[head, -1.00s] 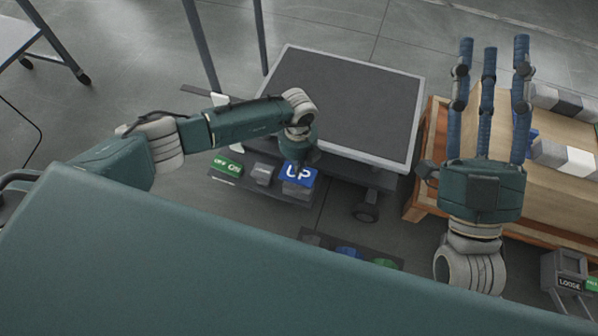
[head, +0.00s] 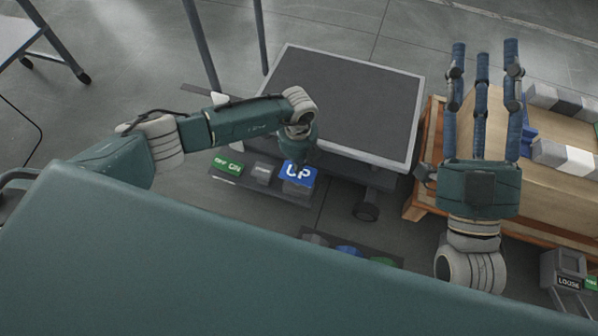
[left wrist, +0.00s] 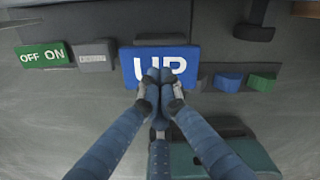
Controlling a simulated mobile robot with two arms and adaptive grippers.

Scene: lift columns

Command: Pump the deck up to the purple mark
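The deck (head: 340,100) is a dark platform with a light rim, in the middle of the head view. Below its near edge is the blue UP pedal (head: 298,174), which also shows in the left wrist view (left wrist: 150,62). My left gripper (head: 299,160) points down at this pedal. In the left wrist view its blue fingers (left wrist: 165,80) are closed together and overlap the lettering; I cannot tell whether they touch the pedal. My right gripper (head: 483,48) is open and empty, its fingers straight and apart, right of the deck. I see no purple mark.
Left of the UP pedal are a grey pedal (head: 263,173) and a green OFF/ON switch (head: 228,166). More coloured pedals (head: 348,250) lie nearer me. A wooden pallet with a box (head: 560,190) stands at the right, by a grey LOOSE device (head: 568,275).

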